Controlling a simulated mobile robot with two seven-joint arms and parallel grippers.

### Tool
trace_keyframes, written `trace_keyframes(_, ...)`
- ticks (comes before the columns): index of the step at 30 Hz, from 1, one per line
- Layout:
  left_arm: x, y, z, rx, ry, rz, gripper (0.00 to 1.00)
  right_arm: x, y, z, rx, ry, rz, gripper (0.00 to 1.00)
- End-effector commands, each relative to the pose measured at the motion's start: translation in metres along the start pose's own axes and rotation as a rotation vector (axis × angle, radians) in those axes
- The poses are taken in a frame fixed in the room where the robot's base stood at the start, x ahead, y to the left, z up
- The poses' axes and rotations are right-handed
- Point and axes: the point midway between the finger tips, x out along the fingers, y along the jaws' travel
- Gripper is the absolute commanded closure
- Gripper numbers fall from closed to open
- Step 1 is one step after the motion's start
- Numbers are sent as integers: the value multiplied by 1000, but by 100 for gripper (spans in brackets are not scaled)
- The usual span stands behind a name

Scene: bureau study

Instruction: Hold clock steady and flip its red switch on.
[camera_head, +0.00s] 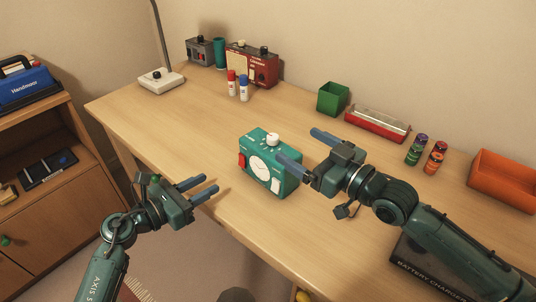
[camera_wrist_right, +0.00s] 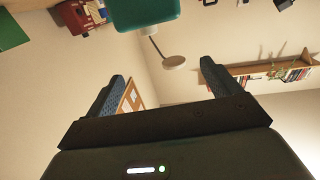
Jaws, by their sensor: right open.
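In the right wrist view the teal clock (camera_wrist_right: 140,12) shows at the top, beyond the open fingers (camera_wrist_right: 162,75). My left gripper (camera_head: 211,185) is open and empty, left of the clock, apart from it.
On the desk (camera_head: 185,120), glue sticks (camera_head: 238,86), a red box (camera_head: 252,66) and a lamp base (camera_head: 161,80) stand at the back. A green bin (camera_head: 333,98), red tray (camera_head: 377,125), batteries (camera_head: 425,155) and orange bin (camera_head: 503,180) lie right. A dark battery charger (camera_head: 412,272) is under my right arm.

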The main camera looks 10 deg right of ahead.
Motion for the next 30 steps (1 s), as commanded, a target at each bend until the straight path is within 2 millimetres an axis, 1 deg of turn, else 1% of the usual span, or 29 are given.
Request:
trace_keyframes(1,0,0,0,-1,-1,0,64,0,0,11,2,-5,1,11)
trace_keyframes(8,0,0,0,-3,-1,0,64,0,0,57,0,-4,1,11)
trace_keyframes(9,0,0,0,-3,-1,0,64,5,1,59,0,2,1,11)
trace_keyframes(12,0,0,0,-3,-2,0,64,27,0,55,1,6,0,11)
trace_keyframes(18,0,0,0,-3,-2,0,64,58,0,56,0,3,1,11)
trace_keyframes(21,0,0,0,-3,-2,0,64,68,0,57,-1,2,0,11)
trace_keyframes(24,0,0,0,-3,-2,0,64,73,0,57,0,1,0,11)
trace_keyframes(30,0,0,0,-3,-2,0,64,75,0,57,0,0,0,11)
